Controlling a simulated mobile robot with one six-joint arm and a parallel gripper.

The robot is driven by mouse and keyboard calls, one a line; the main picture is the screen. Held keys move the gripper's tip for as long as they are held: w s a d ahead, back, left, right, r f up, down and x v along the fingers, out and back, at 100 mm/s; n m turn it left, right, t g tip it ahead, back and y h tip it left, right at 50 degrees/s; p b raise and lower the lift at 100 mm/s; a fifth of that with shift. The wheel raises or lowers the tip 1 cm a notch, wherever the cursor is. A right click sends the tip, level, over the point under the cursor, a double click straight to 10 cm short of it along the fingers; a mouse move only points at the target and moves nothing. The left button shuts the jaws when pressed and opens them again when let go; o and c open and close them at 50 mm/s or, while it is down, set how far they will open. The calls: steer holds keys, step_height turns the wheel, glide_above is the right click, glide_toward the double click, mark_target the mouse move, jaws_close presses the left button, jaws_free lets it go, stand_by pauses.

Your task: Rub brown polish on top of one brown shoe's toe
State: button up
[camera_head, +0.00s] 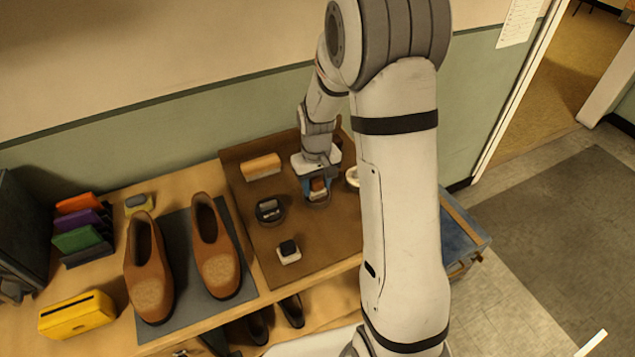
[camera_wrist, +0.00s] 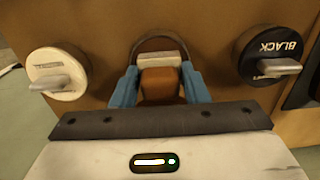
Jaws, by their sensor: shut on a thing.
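Two brown shoes, a left one (camera_head: 150,270) and a right one (camera_head: 216,250), stand side by side with lighter toe tops towards the front. My gripper (camera_head: 316,187) is well to the right of them, over the brown board, pointing down. Its blue fingers (camera_wrist: 158,90) are shut on a brown-topped applicator (camera_wrist: 160,83) with a pale pad. The applicator is at a round tin (camera_wrist: 154,44), partly hidden by it and the fingers; I cannot tell whether the pad touches the polish. A tin marked BLACK (camera_wrist: 266,52) and a white tin (camera_wrist: 56,75) stand on either side.
The brown board (camera_head: 320,256) also holds a wooden brush (camera_head: 261,167) and a black-topped applicator (camera_head: 288,252). A grey mat (camera_head: 185,224) lies under the shoes. A yellow box (camera_head: 77,314) and coloured cloths (camera_head: 80,236) are at the left. The wall is close behind.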

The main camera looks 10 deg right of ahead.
mark_target(317, 181)
steer(key=shift+r+p, duration=2.05)
steer(key=shift+r, duration=1.45)
steer(key=shift+f, duration=0.1)
